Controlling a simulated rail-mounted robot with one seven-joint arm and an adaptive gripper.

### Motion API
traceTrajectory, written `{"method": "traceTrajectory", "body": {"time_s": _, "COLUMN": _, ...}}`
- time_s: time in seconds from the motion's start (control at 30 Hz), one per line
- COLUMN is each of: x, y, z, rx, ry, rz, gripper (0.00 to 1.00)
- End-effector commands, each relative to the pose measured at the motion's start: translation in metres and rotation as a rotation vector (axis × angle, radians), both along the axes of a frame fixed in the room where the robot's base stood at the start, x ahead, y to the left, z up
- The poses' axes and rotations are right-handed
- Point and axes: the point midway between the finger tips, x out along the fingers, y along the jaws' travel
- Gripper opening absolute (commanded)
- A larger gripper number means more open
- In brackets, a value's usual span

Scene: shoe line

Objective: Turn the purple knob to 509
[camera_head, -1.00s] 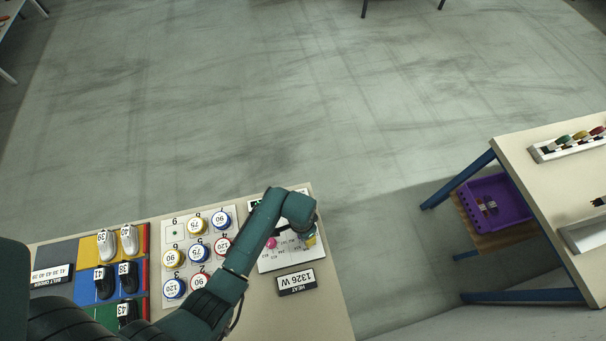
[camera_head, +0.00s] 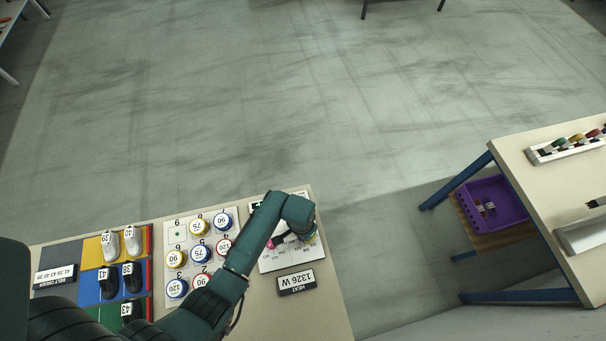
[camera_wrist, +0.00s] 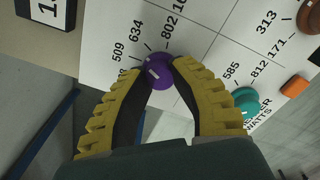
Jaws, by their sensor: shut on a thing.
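The purple knob (camera_wrist: 159,72) shows in the wrist view on a white panel (camera_wrist: 107,28). In the head view my arm mostly covers the gripper and the purple knob.
A teal knob (camera_wrist: 246,101) stands close to the right finger, and an orange knob (camera_wrist: 294,86) lies farther right. A heat sign reading 1326 W (camera_head: 297,282) stands beside the panel. Numbered round tins (camera_head: 200,252) and shoes (camera_head: 132,240) occupy the table further left.

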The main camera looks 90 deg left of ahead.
Motion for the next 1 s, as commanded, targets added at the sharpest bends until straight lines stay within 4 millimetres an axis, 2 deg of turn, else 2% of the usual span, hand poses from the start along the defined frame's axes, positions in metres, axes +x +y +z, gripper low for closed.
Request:
{"method": "traceTrajectory", "body": {"time_s": 0.5, "x": -0.0008, "y": -0.0004, "z": 0.0005, "rx": 0.0, "ry": 0.002, "rz": 0.366, "gripper": 0.0}}
{"method": "traceTrajectory", "body": {"time_s": 1.0, "x": -0.0009, "y": -0.0004, "z": -0.0013, "rx": 0.001, "ry": 0.002, "rz": 0.46, "gripper": 0.0}}
